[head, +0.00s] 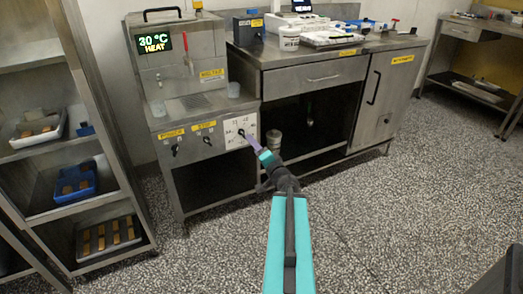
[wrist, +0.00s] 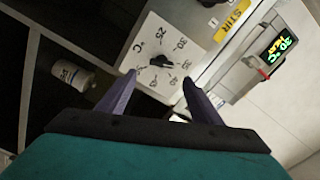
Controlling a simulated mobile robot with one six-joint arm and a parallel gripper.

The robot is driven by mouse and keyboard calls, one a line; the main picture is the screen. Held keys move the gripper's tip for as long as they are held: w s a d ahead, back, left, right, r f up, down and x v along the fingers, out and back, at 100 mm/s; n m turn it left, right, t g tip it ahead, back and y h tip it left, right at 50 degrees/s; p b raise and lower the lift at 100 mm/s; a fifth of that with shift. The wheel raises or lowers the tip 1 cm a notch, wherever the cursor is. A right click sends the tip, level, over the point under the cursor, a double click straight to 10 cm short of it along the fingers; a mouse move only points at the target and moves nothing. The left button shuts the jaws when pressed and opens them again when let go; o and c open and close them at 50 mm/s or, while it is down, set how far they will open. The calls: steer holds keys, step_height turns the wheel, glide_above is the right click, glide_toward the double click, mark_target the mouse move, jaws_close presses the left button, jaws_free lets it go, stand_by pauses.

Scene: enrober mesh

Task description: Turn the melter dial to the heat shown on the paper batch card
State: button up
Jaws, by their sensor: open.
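The melter (head: 180,65) is a steel cabinet whose green display (head: 155,42) reads 30 °C HEAT; the display also shows in the wrist view (wrist: 272,52). The melter dial (head: 232,128) is a white square plate on the lower front, right of the other knobs. In the wrist view it (wrist: 150,38) shows printed numbers, a °C mark and a dark central knob (wrist: 161,61). I cannot tell for sure where the knob points. My gripper (wrist: 158,79) is open, its purple fingers on either side of the knob's line; contact is unclear. In the head view my gripper (head: 250,141) is at the dial. I cannot make out a batch card.
Two dark knobs with yellow labels (head: 203,126) sit left of the dial. A steel bench (head: 320,62) with trays and a white tub (head: 289,38) stands to the right. A shelf rack (head: 105,190) with trays stands at left.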

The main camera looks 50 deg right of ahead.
steer(key=shift+p+v, duration=1.15)
steer(key=shift+p, duration=2.75)
steer(key=shift+p+v, duration=1.05)
steer(key=shift+v, duration=0.4)
